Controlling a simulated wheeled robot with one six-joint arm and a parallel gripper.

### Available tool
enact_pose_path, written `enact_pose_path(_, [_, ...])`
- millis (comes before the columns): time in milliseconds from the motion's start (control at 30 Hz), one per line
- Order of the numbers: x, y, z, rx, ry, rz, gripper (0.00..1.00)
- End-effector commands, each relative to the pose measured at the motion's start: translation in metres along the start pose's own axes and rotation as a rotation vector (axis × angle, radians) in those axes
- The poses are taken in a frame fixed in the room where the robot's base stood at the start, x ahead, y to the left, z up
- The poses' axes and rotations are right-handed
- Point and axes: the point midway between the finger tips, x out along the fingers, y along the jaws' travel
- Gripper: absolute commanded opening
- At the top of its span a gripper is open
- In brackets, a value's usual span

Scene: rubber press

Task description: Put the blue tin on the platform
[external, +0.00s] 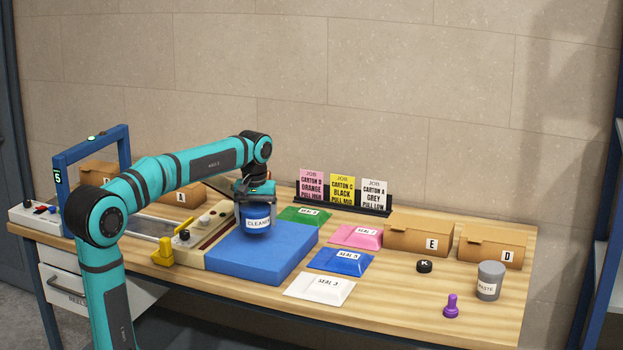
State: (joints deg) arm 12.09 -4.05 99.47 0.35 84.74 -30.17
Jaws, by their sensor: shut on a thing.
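The blue tin (257,223), labelled CLEANER, is upright in my gripper (256,200). My gripper points down and is shut on the tin near its top. The tin is over the blue platform (262,254), near the back of its top face. I cannot tell whether the tin's bottom touches the platform or hangs just above it. My arm reaches in from the left, and its wrist hides part of the view behind the tin.
A control panel (205,235) adjoins the platform on the left. Green, pink, blue and white seal packets (320,288) lie to its right.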

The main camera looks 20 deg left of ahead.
Motion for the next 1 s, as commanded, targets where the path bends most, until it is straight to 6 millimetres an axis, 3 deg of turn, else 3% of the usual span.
enact_pose_path(267, [0.033,0.0,0.0,0.0,-0.001,-0.001,0.38])
enact_pose_path(667, [0.037,0.0,0.0,0.0,0.0,0.0,0.38])
enact_pose_path(700, [0.038,0.0,0.0,0.0,-0.001,0.0,0.85])
enact_pose_path(800, [0.038,0.0,0.0,0.0,-0.001,0.0,1.0])
enact_pose_path(1000, [0.037,0.0,0.0,0.0,0.0,0.0,1.0])
